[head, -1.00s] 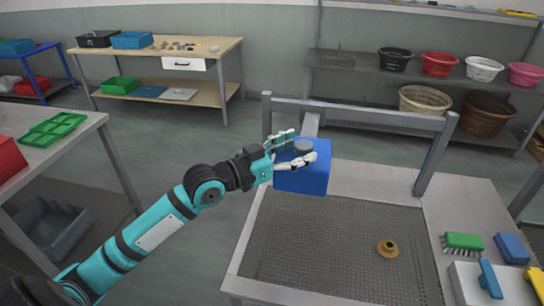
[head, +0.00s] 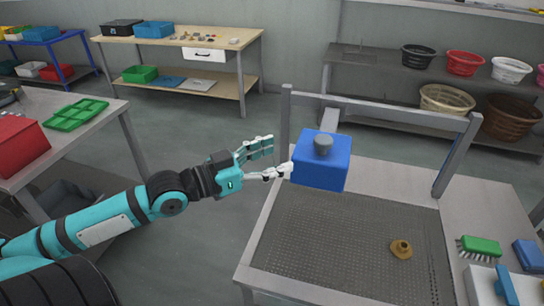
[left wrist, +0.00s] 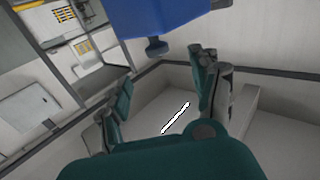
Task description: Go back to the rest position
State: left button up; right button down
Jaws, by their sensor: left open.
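My left gripper (head: 276,157) is open and empty, at the left side of the blue box (head: 320,166). Its lower fingertip overlaps the box's left edge in the head view; I cannot tell whether they touch. The box, with a grey knob (head: 323,145) on top, sits at the far left corner of the steel table (head: 262,237). In the left wrist view, my open fingers (left wrist: 163,88) show nothing between them, and the blue box (left wrist: 165,18) is at the top. My right gripper is not in view.
A brass fitting (head: 401,249) lies on the perforated surface. A metal frame (head: 380,111) rises at the table's back. A green brush (head: 480,246) is at the right. A side table with a green tray (head: 76,114) stands left. Open floor lies between the tables.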

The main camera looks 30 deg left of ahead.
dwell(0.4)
